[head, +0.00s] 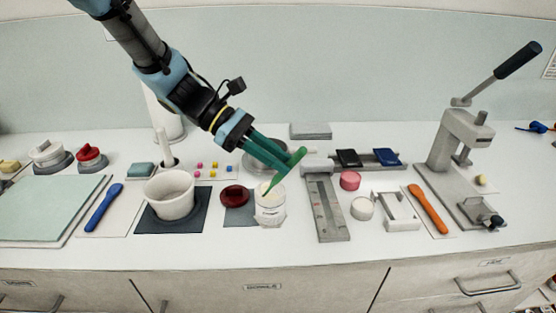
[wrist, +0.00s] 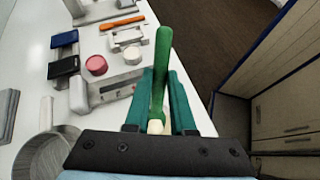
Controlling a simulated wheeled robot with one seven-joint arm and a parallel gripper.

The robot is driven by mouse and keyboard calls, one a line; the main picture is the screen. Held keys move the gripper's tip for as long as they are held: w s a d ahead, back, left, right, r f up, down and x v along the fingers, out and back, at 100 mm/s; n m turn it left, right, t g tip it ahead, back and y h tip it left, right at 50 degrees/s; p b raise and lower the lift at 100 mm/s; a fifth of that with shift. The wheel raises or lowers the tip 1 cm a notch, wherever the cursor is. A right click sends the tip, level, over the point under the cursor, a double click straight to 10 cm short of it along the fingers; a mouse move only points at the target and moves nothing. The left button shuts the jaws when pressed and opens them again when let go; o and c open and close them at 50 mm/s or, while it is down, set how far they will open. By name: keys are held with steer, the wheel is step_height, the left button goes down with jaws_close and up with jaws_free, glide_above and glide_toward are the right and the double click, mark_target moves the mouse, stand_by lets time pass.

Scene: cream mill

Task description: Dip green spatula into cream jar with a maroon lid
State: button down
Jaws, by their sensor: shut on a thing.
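My gripper (head: 292,163) is shut on the green spatula (head: 285,172), which is tilted in the head view, its lower end down and left. The spatula also shows between the green fingers in the wrist view (wrist: 161,70). The open cream jar (head: 270,211), clear with pale contents, stands below. The spatula's lower end overlaps the jar's mouth; I cannot tell whether it is inside or above. The maroon lid (head: 234,195) lies off the jar, just to its left on a grey mat. In the wrist view the jar is mostly hidden by my gripper.
A white mortar (head: 168,195) stands left of the lid, and a blue spatula (head: 104,207) further left. A grey ruled block (head: 325,206) is right of the jar, then a pink round container (head: 349,180), an orange spatula (head: 428,209) and a lever press (head: 460,150).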

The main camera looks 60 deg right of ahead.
mark_target(278, 173)
steer(key=shift+r+p, duration=1.85)
steer(key=shift+r, duration=0.75)
steer(key=shift+a+f, duration=0.1)
